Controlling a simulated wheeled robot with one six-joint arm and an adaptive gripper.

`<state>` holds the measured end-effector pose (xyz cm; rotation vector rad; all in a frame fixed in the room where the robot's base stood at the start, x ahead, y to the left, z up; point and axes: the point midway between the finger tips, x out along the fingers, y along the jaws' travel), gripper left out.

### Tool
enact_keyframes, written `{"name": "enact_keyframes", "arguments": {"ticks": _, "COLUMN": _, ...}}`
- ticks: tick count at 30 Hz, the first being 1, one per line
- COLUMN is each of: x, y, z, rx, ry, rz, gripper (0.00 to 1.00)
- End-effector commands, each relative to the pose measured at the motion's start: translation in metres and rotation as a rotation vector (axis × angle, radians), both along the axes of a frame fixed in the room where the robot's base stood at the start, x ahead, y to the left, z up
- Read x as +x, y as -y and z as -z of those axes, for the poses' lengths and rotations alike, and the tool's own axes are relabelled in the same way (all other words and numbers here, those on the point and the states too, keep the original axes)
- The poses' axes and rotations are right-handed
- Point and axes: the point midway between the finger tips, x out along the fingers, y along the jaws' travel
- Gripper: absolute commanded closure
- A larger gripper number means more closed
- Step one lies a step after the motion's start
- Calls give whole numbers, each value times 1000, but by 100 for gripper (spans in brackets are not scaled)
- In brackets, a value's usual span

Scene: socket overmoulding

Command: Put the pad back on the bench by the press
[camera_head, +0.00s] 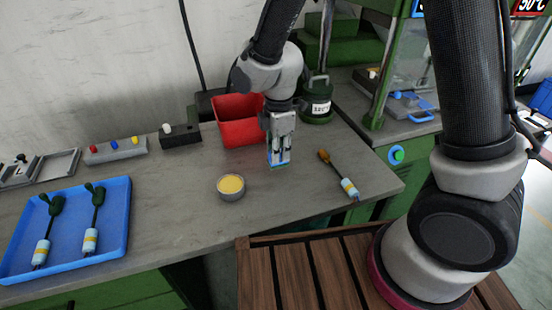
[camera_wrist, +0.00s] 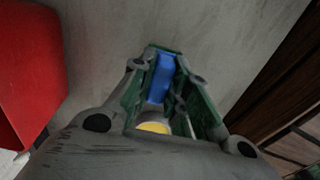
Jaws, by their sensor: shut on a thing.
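The green press (camera_head: 375,95) stands behind and to the right.
A round tin with yellow contents (camera_head: 231,187) stands left of my gripper. The red bin (camera_head: 238,120) is close behind left. A tool with a blue-white handle (camera_head: 349,188) lies at right. A blue tray (camera_head: 68,225) holds two similar tools. Bench between tin and tray is clear.

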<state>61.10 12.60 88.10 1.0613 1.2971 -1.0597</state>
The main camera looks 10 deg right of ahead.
Motion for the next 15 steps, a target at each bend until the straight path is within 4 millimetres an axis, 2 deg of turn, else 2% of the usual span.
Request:
{"name": "enact_keyframes", "arguments": {"ticks": 3, "x": -1, "y": 1, "z": 20, "rx": -4, "ry": -4, "rz": 0, "gripper": 100}}
{"name": "enact_keyframes", "arguments": {"ticks": 6, "x": 0, "y": 0, "z": 30, "rx": -3, "ry": -3, "rz": 0, "gripper": 100}}
{"name": "enact_keyframes", "arguments": {"ticks": 15, "x": 0, "y": 0, "z": 31, "rx": -1, "ry": -1, "rz": 0, "gripper": 100}}
